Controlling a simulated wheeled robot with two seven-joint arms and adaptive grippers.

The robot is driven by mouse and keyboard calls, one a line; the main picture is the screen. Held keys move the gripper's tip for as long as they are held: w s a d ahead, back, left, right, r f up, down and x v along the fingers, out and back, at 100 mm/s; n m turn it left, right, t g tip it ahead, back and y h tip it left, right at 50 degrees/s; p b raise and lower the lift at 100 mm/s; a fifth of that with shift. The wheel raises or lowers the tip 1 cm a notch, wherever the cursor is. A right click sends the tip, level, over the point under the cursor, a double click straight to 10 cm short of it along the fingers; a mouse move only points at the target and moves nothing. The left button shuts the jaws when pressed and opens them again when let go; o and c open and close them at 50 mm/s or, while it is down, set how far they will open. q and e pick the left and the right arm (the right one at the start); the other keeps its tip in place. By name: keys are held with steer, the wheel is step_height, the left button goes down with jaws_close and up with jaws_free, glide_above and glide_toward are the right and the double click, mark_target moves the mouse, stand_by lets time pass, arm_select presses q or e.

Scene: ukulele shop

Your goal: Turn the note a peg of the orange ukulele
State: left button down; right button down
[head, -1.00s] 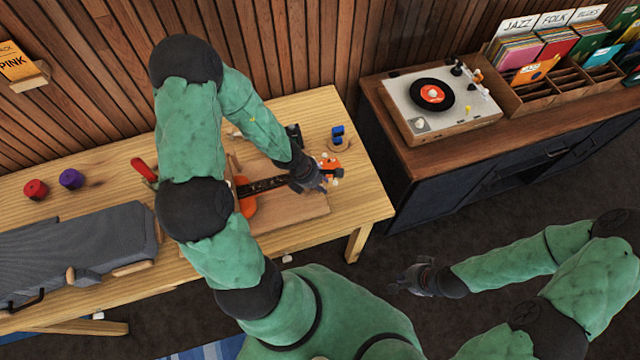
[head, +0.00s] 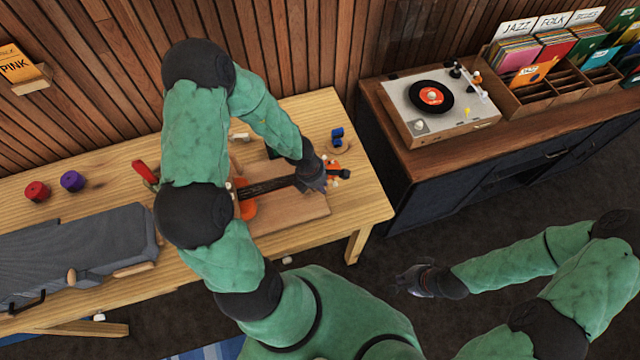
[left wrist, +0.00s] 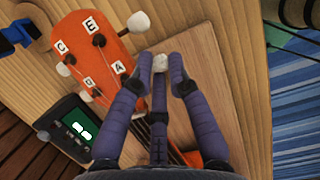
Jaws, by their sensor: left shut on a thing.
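The orange ukulele (head: 248,208) lies on a wooden board on the workbench, its neck pointing right. In the left wrist view its orange headstock (left wrist: 107,48) carries labels C, E, G and A, with white peg knobs along its sides. My left gripper (left wrist: 160,72) is over the headstock's edge, its purple fingers closed around the white peg knob (left wrist: 160,62) beside the A label (left wrist: 118,67). In the head view the left hand (head: 312,178) covers part of the headstock. My right gripper (head: 408,281) is over the floor, away from the bench; its finger opening is unclear.
A dark tuner with a lit green display (left wrist: 80,128) stands beside the headstock. A blue object (head: 338,135) is at the bench's right end. Red (head: 36,191) and purple (head: 72,180) pots and a grey case (head: 75,245) are at left. A record player (head: 440,105) stands on the right cabinet.

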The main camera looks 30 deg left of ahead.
arm_select(q)
steer(key=shift+w+d+r+g+y+p, duration=0.15)
steer(key=shift+g+y+p, duration=0.55)
steer(key=shift+p, duration=1.1)
steer(key=shift+w+d+r+g+y+p, duration=0.15)
steer(key=shift+g+y+p, duration=0.5)
steer(key=shift+p, duration=1.15)
steer(key=shift+f+g+y+p, duration=0.3)
steer(key=shift+g+p, duration=0.15)
steer(key=shift+p, duration=0.65)
steer(key=shift+d, duration=0.1)
steer(key=c, duration=1.5)
jaws_free()
steer(key=shift+o, duration=0.2)
steer(key=shift+w, duration=0.1)
step_height(320, 180, up, 12)
steer(key=w+d, duration=0.1)
steer(key=shift+w, duration=0.2)
steer(key=shift+f, duration=0.15)
